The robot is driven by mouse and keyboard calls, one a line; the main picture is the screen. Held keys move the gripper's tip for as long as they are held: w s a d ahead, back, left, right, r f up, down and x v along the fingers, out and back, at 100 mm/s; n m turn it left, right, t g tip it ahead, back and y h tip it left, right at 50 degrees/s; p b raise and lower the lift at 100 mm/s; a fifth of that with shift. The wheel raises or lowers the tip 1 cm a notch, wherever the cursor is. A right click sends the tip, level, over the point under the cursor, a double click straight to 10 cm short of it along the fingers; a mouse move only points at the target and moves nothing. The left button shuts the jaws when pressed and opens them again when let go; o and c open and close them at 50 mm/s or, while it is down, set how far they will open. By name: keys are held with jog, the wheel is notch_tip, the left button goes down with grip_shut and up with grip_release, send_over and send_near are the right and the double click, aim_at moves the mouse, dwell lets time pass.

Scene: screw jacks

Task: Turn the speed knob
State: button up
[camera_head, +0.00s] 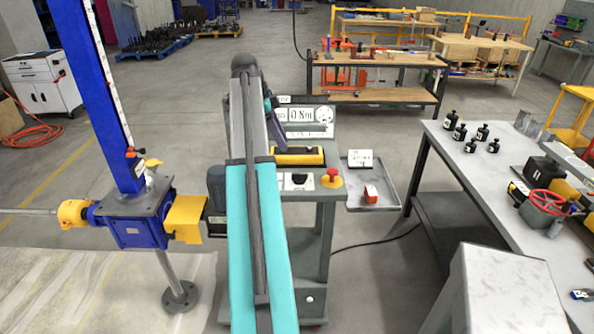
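A control stand (327,215) is in the middle, partly behind my turquoise and grey arm. On its sloped top, a small black knob (299,179) sits on a white plate just right of my arm. I cannot read a label that marks it as the speed knob. A red mushroom button (332,175) on a yellow base is to its right. An upright panel at the back of the stand carries a display (300,115) and a round dial (323,115). My arm rises past the stand and bends at its top.
A blue screw jack (138,220) with a tall blue column and yellow couplings stands left of the arm. A yellow and black box (298,156) lies behind the knob. A side tray (378,205) holds a red-orange item. A grey workbench (470,175) is at right.

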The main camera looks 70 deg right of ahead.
aim_at(299, 174)
jog(key=shift+p+x, duration=1.95)
jog(key=shift+x, duration=4.75)
grip_shut()
